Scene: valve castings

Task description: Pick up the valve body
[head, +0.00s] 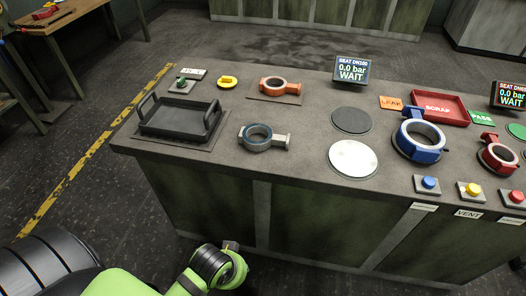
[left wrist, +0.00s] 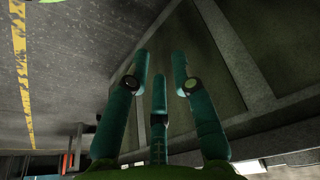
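A valve body with a dark blue-grey ring and a bare metal flanged neck (head: 258,137) lies on the bench top, right of the black tray. An orange valve body (head: 279,86) lies behind it on a flat mat. My left gripper (left wrist: 160,75) shows in the left wrist view with three teal fingers spread apart and nothing between them. It is beside the bench's green front panels, away from both valve bodies. In the head view a green and black part of my arm is low in front of the bench; its fingers cannot be seen. My right gripper is not in view.
On the bench (head: 305,165) are a black handled tray (head: 180,132), a blue ring fixture (head: 411,152), a red ring fixture (head: 484,157), a red scrap tray (head: 466,108), two round plates, a display (head: 351,70) and push buttons (head: 428,183). Clear bench surrounds the blue-grey valve body.

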